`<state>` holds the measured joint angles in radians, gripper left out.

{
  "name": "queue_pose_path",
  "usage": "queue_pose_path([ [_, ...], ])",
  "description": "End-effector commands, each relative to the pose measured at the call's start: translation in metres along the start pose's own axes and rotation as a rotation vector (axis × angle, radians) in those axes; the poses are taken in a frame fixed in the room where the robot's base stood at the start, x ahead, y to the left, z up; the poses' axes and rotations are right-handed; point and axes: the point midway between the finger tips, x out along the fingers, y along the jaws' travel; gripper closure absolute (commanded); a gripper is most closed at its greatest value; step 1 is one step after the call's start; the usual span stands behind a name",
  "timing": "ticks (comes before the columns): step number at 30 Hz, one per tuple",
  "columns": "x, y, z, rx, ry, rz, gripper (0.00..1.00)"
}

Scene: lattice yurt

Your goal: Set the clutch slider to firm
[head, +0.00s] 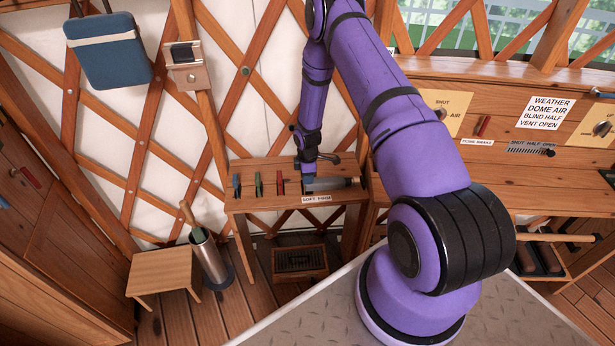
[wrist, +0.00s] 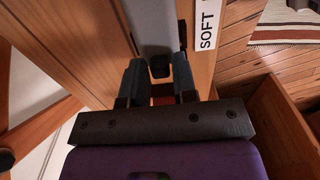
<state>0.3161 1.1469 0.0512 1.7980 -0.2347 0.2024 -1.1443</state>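The clutch slider is a grey track (head: 338,184) on top of a small wooden bench, with a white label (head: 317,198) on the bench's front edge; the word FIRM is at its right end. In the wrist view the track (wrist: 150,22) runs away from my gripper, and the label (wrist: 208,25) shows SOFT beside the near end. A dark knob (wrist: 160,69) sits at that near, SOFT end. My gripper (head: 308,180) is low over the track's left end. In the wrist view my gripper (wrist: 159,75) is open, its fingers on either side of the knob with small gaps.
Blue, green and red upright pieces (head: 280,183) stand left of the slider on the bench (head: 245,206). A black handle (head: 328,158) is close behind my gripper. A wooden console (head: 485,182) stands to the right. A stool (head: 160,272) and metal bin (head: 210,258) stand at lower left.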

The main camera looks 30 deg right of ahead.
Motion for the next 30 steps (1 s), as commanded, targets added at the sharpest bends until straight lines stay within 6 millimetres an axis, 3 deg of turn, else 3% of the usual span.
queue_pose_path([
  [1,0.0,0.0,0.0,0.0,0.0,0.0,0.85],
  [3,0.0,0.0,0.0,0.0,0.0,0.0,1.0],
  [9,0.0,0.0,0.002,0.001,0.0,0.0,1.0],
  [16,0.0,0.0,0.023,0.001,0.0,0.0,1.0],
  [24,0.0,0.0,0.024,0.0,0.0,0.0,1.0],
  [25,0.0,0.0,0.024,0.0,0.0,0.0,0.78],
  [27,0.0,0.0,0.024,0.0,0.0,0.0,0.62],
  [28,0.0,0.0,0.024,0.0,0.0,0.0,0.55],
  [30,0.0,0.0,0.024,0.0,0.0,0.0,0.55],
])
